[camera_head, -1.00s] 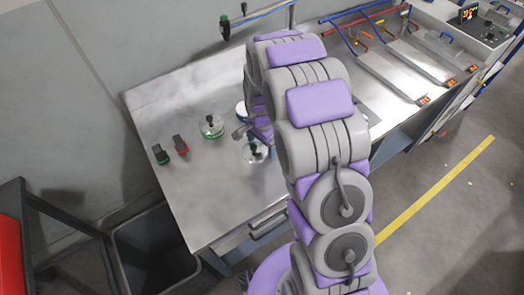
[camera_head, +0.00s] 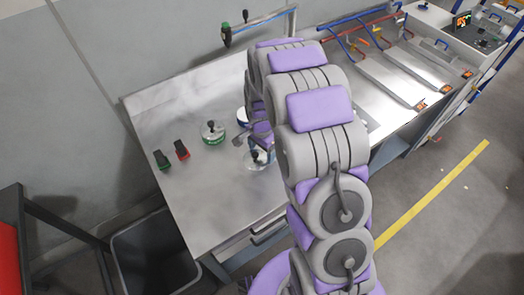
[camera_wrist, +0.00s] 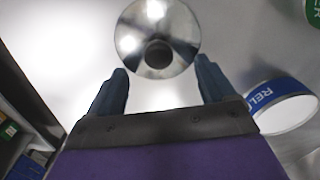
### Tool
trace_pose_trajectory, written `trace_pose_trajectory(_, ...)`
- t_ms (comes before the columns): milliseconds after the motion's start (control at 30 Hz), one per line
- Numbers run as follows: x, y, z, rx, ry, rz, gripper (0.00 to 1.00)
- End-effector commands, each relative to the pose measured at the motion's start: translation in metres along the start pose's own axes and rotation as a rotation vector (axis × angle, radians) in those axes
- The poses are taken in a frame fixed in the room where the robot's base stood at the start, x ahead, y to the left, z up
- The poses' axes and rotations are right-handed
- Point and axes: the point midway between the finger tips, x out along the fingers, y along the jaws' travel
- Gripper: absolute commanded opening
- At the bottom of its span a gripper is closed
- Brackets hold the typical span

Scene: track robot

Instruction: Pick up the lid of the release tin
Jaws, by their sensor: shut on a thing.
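The lid (camera_wrist: 135,20), a shiny silver disc with a dark knob, lies between my gripper's fingertips (camera_wrist: 161,66) in the wrist view. My gripper is shut on it, the two dark fingers apart at its near edge. In the head view the lid (camera_head: 258,161) shows beside my gripper, low over the steel bench; the arm hides much of the gripper. The release tin (camera_wrist: 285,112), white with a blue label reading "REL", stands to the right in the wrist view.
A green-labelled tin with a knobbed lid (camera_head: 213,135) stands to the left on the steel bench (camera_head: 200,200). A red-based black item (camera_head: 181,150) and a green-based one (camera_head: 162,159) lie further left. A dark bin (camera_head: 155,255) is on the floor. Metal trays (camera_head: 380,78) lie at the back right.

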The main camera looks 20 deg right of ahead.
Motion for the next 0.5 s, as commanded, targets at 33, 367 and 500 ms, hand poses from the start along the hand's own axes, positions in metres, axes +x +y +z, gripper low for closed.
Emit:
trace_pose_trajectory(33,-0.001,0.003,0.003,-0.002,-0.007,0.011,0.53)
trace_pose_trajectory(367,-0.034,0.016,-0.001,0.004,-0.004,0.003,0.0)
trace_pose_trajectory(500,-0.037,0.044,-0.009,0.004,-0.003,0.0,0.0)
